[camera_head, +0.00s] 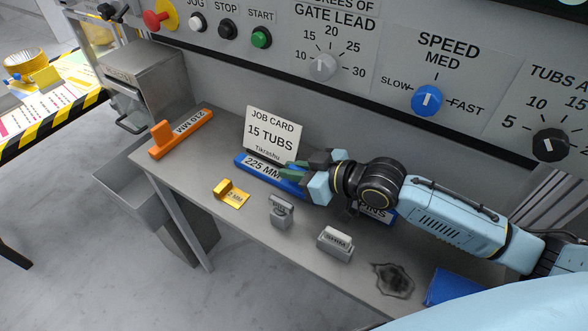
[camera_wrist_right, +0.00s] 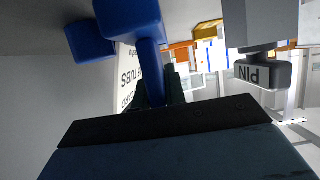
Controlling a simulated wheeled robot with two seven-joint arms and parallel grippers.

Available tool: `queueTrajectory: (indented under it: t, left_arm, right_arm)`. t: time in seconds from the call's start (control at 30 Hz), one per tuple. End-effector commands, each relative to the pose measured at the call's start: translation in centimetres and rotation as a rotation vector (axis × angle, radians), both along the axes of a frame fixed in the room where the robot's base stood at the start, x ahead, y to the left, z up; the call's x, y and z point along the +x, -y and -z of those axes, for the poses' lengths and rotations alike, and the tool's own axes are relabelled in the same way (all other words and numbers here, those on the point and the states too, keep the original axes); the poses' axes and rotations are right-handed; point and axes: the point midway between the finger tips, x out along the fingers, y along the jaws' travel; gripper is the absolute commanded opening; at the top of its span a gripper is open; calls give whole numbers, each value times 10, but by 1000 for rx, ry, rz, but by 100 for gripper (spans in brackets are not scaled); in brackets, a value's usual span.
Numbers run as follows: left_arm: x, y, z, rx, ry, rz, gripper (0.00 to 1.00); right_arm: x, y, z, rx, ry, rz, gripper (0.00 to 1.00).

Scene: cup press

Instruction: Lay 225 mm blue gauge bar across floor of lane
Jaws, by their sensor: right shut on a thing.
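The blue gauge bar (camera_head: 256,166), marked 225 MM, is at the back of the grey bench, in front of the job card. My right gripper (camera_head: 292,171) is shut on its upright blue grip and hides the bar's right part. In the right wrist view the blue bar (camera_wrist_right: 127,18) has its grip between my dark green fingers (camera_wrist_right: 162,85). I cannot tell whether the bar touches the bench or is slightly raised. The lane cannot be made out in either view. My left gripper is not in view.
An orange 210 MM bar (camera_head: 182,134) lies on the bench's left end. The job card (camera_head: 272,131) stands behind the blue bar. A control panel (camera_head: 400,60) walls the back.

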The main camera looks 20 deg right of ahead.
Motion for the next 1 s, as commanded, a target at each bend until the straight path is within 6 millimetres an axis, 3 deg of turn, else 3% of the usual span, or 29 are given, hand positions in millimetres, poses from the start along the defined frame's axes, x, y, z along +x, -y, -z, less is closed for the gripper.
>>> queueTrajectory:
  t: [0.07, 0.1, 0.23, 0.63, 1.0]
  left_arm:
    - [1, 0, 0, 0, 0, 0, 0]
    - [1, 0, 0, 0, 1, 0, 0]
    - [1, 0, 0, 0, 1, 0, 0]
    - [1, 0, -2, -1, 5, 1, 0]
    - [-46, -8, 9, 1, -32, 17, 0]
  right_arm:
    - [0, 0, 2, 1, 1, 0, 0]
    - [0, 0, 2, 0, 0, 0, 16]
    - [0, 0, 2, 0, 0, 0, 34]
    - [-4, 4, -2, -2, -1, 1, 34]
    - [-55, 43, -29, -5, -5, 1, 34]
